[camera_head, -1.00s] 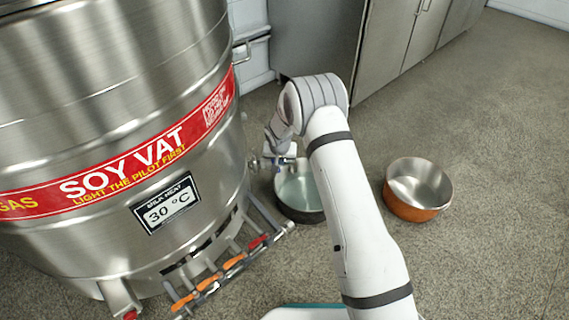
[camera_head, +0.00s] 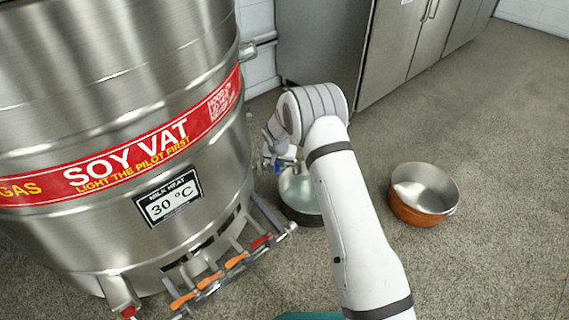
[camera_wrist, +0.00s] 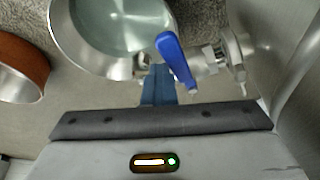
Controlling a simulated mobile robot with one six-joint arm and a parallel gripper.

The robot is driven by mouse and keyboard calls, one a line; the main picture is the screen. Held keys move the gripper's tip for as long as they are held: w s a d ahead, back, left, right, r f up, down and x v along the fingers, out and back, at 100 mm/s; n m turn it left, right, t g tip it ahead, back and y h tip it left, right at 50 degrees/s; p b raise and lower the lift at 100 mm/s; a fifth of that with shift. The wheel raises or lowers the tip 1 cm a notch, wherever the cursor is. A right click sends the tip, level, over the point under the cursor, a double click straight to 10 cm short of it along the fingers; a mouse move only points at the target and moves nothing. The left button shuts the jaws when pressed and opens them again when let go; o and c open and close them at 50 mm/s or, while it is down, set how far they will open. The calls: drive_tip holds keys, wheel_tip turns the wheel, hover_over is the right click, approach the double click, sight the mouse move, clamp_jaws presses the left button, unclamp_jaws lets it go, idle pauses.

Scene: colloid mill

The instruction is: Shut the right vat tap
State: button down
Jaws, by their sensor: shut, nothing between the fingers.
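The right vat tap, with a blue lever handle (camera_wrist: 176,62), sticks out from the steel soy vat (camera_head: 90,120) on the vat's right side. In the wrist view its lever lies crosswise to the metal pipe. My gripper (camera_wrist: 158,78) is shut and empty, its blue-grey fingertips just left of the lever; I cannot tell whether they touch it. In the head view my gripper (camera_head: 275,155) is small and partly hidden at the tap. A pot of pale liquid (camera_wrist: 125,25) stands below the tap; it also shows in the head view (camera_head: 302,194).
A copper-sided pot (camera_head: 422,208) stands on the floor to the right. A gas manifold with orange levers (camera_head: 210,280) juts out at the vat's foot. Steel cabinets (camera_head: 385,45) stand behind.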

drive_tip(key=shift+a, duration=0.35)
drive_tip(key=d, duration=0.5)
drive_tip(key=a+r+p, duration=0.3)
drive_tip(key=r+p, duration=0.1)
drive_tip(key=r, duration=0.5)
drive_tip(key=shift+a+r, duration=0.25)
drive_tip(key=shift+a, duration=0.05)
drive_tip(key=s+d+r+p, duration=0.3)
drive_tip(key=s+r+p, duration=0.2)
drive_tip(key=r, duration=0.7)
drive_tip(key=s+d+r+p, duration=0.4)
drive_tip(key=s+r+p, duration=0.15)
drive_tip(key=r, duration=0.65)
drive_tip(key=s+d+r+p, duration=0.35)
drive_tip(key=r+p, duration=0.25)
drive_tip(key=r, duration=0.6)
drive_tip(key=s+d+r+n+p, duration=0.1)
drive_tip(key=s+d+r+p, duration=0.2)
drive_tip(key=s+r+p, duration=0.5)
drive_tip(key=s+d+r+n+g+p, duration=0.1)
drive_tip(key=s+d+r+p, duration=0.2)
drive_tip(key=s+r+p, duration=0.5)
drive_tip(key=s+r, duration=0.6)
drive_tip(key=s, duration=0.6)
drive_tip(key=shift+s+r+y+p, duration=0.2)
drive_tip(key=shift+y+p, duration=0.1)
drive_tip(key=shift+y, duration=0.1)
